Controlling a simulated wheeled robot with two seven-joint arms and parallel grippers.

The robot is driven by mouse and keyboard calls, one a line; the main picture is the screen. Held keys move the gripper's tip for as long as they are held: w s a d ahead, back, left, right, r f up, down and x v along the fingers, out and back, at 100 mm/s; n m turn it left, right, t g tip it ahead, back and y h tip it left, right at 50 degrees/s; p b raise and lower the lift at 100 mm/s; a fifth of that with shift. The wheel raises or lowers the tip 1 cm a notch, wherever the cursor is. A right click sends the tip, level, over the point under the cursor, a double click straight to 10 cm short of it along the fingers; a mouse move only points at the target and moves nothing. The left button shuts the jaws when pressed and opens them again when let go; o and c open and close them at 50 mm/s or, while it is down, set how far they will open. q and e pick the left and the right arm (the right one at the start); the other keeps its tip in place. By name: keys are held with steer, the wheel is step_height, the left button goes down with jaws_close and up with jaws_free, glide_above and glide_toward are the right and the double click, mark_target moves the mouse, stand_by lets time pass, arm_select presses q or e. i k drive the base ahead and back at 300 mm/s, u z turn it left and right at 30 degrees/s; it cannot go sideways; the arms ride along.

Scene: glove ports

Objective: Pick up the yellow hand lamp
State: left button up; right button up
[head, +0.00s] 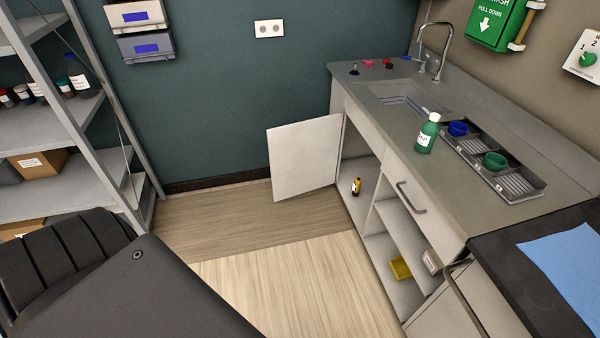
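Neither of my grippers is in view.
Metal shelving stands left; the wooden floor (285,270) between is clear.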

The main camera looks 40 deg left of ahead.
mark_target(358, 185)
steer(key=u, duration=0.2)
steer(key=k, duration=0.35)
steer(key=z, duration=0.1)
steer(key=i, duration=0.65)
steer(key=u, duration=1.2)
steer(key=i, duration=0.7)
steer(key=u, duration=1.05)
steer(key=i, duration=1.1)
steer(key=z, duration=0.35)
steer(key=i, duration=0.95)
steer(key=z, duration=1.1)
steer(key=i, duration=0.4)
steer(key=z, duration=0.35)
